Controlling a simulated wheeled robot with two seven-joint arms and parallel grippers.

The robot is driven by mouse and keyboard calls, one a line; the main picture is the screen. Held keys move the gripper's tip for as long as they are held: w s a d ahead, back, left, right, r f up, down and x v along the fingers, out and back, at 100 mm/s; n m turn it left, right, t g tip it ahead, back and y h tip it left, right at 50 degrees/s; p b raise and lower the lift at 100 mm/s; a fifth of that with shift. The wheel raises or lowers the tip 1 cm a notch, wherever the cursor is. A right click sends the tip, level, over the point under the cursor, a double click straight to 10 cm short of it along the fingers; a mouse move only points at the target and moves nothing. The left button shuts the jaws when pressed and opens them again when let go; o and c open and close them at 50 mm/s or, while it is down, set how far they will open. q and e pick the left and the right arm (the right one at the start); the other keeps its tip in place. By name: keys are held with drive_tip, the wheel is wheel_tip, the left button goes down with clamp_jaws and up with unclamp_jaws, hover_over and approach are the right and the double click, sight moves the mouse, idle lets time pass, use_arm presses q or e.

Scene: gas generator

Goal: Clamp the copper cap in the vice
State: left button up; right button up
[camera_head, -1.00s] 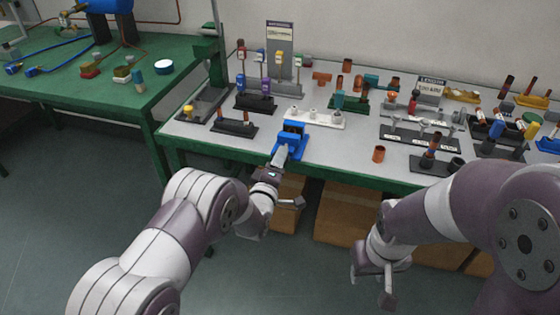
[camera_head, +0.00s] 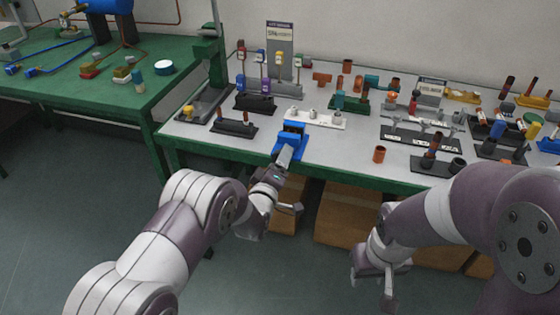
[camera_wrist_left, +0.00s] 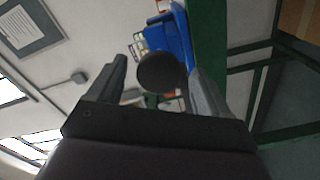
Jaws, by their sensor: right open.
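The blue vice (camera_head: 291,137) stands at the front edge of the grey table. A small copper-coloured cylinder (camera_head: 379,155), which looks like the copper cap, stands apart from it, to the right. My left gripper (camera_head: 285,156) is right in front of the vice. In the left wrist view its two fingers are spread on either side of a dark round knob (camera_wrist_left: 161,72), with the blue vice body (camera_wrist_left: 174,38) behind. A gap shows on the knob's left; contact on the right is unclear. My right gripper (camera_head: 374,288) is open and empty, low in front of the table.
Racks of fittings crowd the back and right of the table. A white stand (camera_head: 316,119) is just behind the vice and a dark rack (camera_head: 234,128) is on its left. Bare table lies between vice and cylinder. Cardboard boxes (camera_head: 345,215) sit below.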

idle(0.4)
use_arm(q)
drive_tip(key=n+b, duration=0.1)
drive_tip(key=n, duration=0.4)
drive_tip(key=shift+n+b, duration=0.3)
drive_tip(key=shift+b, duration=0.1)
drive_tip(key=c, duration=1.1)
drive_tip(key=shift+o, duration=0.2)
